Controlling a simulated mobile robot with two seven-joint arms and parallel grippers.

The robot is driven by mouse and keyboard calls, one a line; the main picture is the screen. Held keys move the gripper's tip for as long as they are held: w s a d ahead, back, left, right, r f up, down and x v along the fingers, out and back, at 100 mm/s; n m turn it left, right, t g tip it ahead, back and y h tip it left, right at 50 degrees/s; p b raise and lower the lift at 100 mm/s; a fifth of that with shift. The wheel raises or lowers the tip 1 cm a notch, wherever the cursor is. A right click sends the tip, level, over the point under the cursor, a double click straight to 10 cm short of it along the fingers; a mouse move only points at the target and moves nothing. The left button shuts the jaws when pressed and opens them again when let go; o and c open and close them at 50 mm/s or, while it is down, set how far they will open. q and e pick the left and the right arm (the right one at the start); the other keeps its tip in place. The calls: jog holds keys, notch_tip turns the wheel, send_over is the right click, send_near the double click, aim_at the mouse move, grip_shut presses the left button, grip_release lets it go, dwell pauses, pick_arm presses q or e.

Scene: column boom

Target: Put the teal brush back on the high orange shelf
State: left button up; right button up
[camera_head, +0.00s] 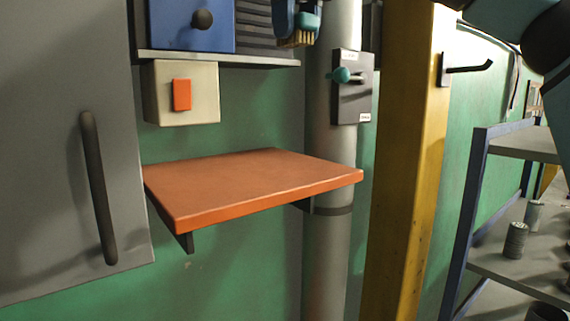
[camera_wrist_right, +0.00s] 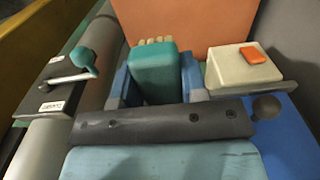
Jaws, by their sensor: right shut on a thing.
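The orange shelf (camera_head: 250,185) is an empty flat board on the wall in the middle of the head view; part of it shows at the top of the wrist view (camera_wrist_right: 190,20). My right gripper (camera_head: 296,14) is at the top edge of the head view, higher in the picture than the shelf. It is shut on the teal brush (camera_head: 307,20), whose pale bristles (camera_head: 298,40) point down. In the wrist view the teal brush (camera_wrist_right: 153,75) sits between the blue fingers, with the bristles beyond it. My left gripper is not in view.
A grey pipe (camera_head: 330,240) with a teal-knobbed lever box (camera_head: 352,88) stands right of the shelf. A cream switch box (camera_head: 205,108) and a ledge with a blue box (camera_head: 190,38) are above it. A grey cabinet door (camera_head: 50,180), yellow post (camera_head: 400,180) and rack (camera_head: 475,190) flank these.

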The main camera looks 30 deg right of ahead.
aim_at(298, 172)
jog(key=shift+s+d+f, duration=0.1)
jog(key=shift+d+f, duration=0.05)
jog(key=shift+f, duration=0.05)
notch_tip(298, 172, down, 19)
jog(key=shift+r, duration=0.1)
jog(key=shift+d+f, duration=0.1)
jog(key=shift+f, duration=0.25)
jog(key=o, duration=0.8)
jog(key=shift+o, duration=0.2)
notch_tip(298, 172, up, 12)
dwell(0.4)
dwell(0.5)
